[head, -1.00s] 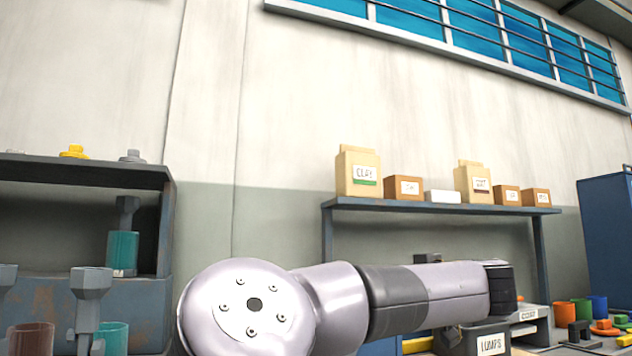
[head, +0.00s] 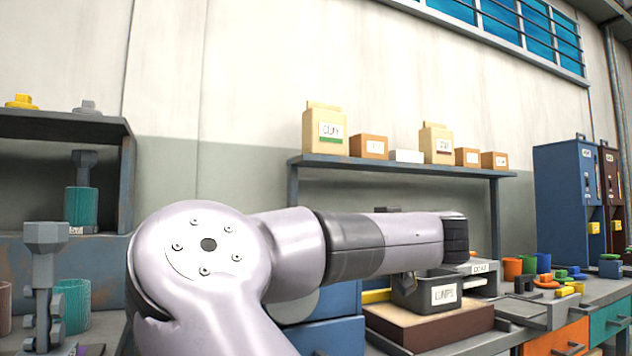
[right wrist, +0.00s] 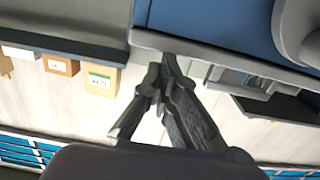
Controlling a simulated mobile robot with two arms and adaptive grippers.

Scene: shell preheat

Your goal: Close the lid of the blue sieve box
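I cannot make out a blue sieve box or its lid for certain in either view. A small blue block (head: 610,267) stands on the bench at the far right of the head view, too small to identify. My left gripper is not in view.
A dark grey bin (head: 425,291) sits on a brown board (head: 430,325) beyond my arm. Coloured cups and small parts (head: 540,268) crowd the bench at right. A wall shelf (head: 400,166) holds bags and boxes. Tall blue (head: 565,195) and brown cabinets stand behind.

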